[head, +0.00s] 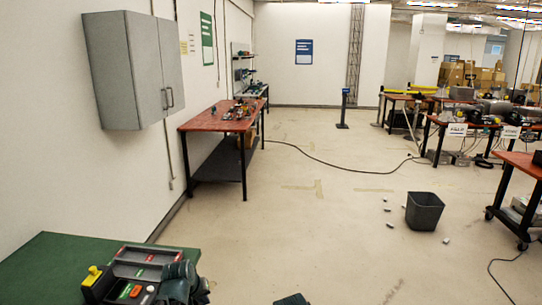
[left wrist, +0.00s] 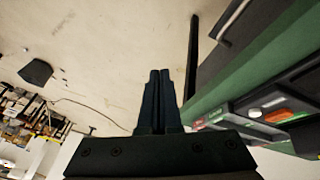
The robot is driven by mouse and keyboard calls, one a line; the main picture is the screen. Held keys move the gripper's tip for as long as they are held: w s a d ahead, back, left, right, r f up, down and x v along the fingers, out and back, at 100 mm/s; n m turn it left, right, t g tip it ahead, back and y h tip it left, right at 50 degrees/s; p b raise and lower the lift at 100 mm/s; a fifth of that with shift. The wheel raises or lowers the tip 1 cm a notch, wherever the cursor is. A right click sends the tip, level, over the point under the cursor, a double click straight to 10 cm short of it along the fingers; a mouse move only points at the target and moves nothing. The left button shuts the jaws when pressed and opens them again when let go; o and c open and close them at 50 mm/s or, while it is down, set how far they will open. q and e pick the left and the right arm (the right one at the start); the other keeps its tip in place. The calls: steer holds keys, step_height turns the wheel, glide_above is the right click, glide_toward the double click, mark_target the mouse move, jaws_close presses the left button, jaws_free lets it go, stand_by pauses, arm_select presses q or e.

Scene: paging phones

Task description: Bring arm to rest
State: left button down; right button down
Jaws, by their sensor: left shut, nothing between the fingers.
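My left gripper (left wrist: 159,88) is shut and empty in the left wrist view, its two dark fingers side by side. It hangs over bare floor beside the edge of the green table (head: 50,262). In the head view, dark parts of my left arm show at the bottom, right of the devices on that table. A black device (head: 128,291) with a yellow knob and green and red buttons sits at the table's front. A grey tray (head: 150,249) with red and green markings lies behind it. My right gripper is not clearly seen.
A grey bin (head: 424,211) stands on the floor with several small pieces beside it. More tables (head: 465,122) stand at right. The middle floor is mostly clear.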

arm_select(q)
steer(key=s+d+f+m+g+y, duration=0.1)
steer(key=s+d+m+g, duration=0.4)
steer(key=s+d, duration=1)
steer(key=s+m+y, duration=0.1)
steer(key=s+m, duration=0.1)
steer(key=s, duration=0.2)
steer(key=shift+s+d+f+m, duration=0.2)
steer(key=shift+s+d+m, duration=0.05)
steer(key=shift+m, duration=0.15)
